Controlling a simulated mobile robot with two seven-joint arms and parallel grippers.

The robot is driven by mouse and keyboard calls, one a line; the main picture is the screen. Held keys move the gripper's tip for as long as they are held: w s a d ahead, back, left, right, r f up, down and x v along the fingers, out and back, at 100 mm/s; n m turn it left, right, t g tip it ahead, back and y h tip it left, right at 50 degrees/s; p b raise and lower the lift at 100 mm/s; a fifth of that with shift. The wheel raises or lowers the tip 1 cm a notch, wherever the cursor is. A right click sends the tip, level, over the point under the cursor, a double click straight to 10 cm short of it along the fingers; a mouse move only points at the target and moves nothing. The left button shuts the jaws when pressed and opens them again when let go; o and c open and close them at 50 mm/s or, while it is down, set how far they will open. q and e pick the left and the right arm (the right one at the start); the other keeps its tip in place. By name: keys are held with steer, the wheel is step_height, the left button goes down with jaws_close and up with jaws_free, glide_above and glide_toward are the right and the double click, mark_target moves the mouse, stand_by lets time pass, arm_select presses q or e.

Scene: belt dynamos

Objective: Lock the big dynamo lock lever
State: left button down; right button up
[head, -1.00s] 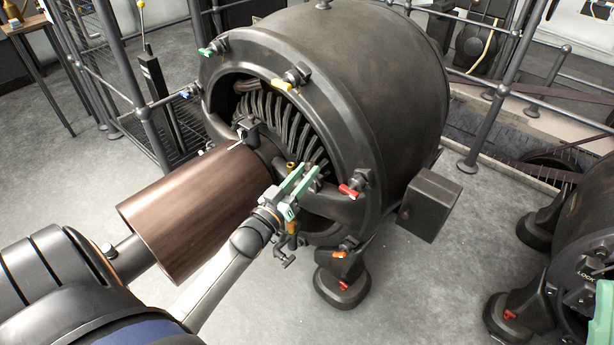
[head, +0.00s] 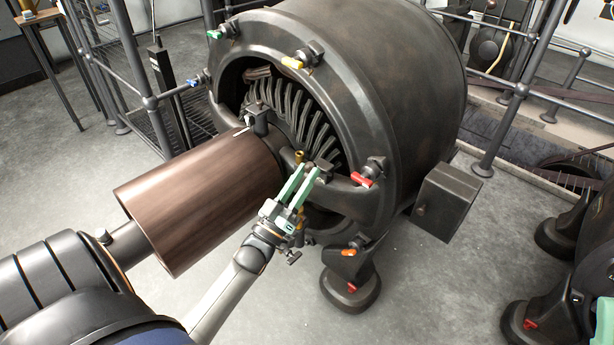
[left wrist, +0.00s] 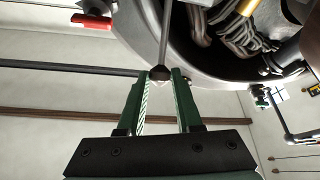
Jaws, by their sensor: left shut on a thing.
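The big dynamo (head: 385,80) has a dark round housing and an open front ring that shows its copper-grey coils. My left gripper (head: 308,172) is at the lower front opening of this ring, just right of the brown cylinder. In the left wrist view, the lock lever (left wrist: 165,35) is a thin grey rod ending in a dark ball knob. That knob lies between the green fingertips of my left gripper (left wrist: 157,80), which are shut on it. In the head view, the fingers and ring hide most of the lever.
The brown cylinder (head: 200,195) stands close left of my left arm. A grey box (head: 445,200) juts from the right side. Another machine stands at the right edge; open floor lies between.

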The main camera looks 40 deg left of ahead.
arm_select(q)
steer(key=shift+s+f, duration=0.15)
steer(key=shift+f, duration=0.45)
steer(key=c, duration=0.9)
jaws_free()
steer(key=o, duration=0.3)
steer(key=shift+r, duration=0.2)
steer(key=p+v, duration=0.1)
steer(key=v, duration=1.1)
steer(key=shift+s+p, duration=0.2)
steer(key=shift+p, duration=0.15)
